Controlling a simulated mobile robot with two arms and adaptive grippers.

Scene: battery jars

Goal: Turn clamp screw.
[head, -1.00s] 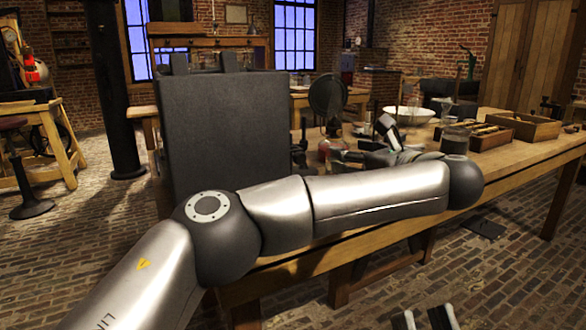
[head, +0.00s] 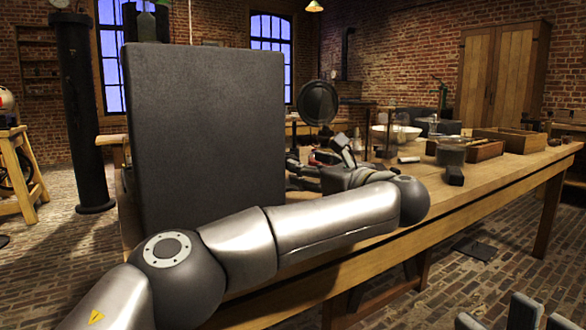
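I cannot make out a clamp screw in the head view. My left arm reaches across the front of the workbench (head: 470,205), and its gripper (head: 343,150) is over the bench, partly hidden behind its own wrist. Its finger state and anything between the fingers cannot be made out. My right gripper (head: 498,316) shows only its fingertips at the bottom right edge, in front of the bench and over the floor. Its fingers stand apart with nothing seen between them. A glass jar (head: 451,156) with a dark block (head: 455,177) in front stands on the bench, right of my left wrist.
A large dark upright panel (head: 205,130) blocks the left part of the bench. A black round disc (head: 318,102) stands behind my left gripper. A white bowl (head: 393,135), a small white cylinder (head: 408,159) and wooden trays (head: 484,151) lie farther back. The bench's front right is clear.

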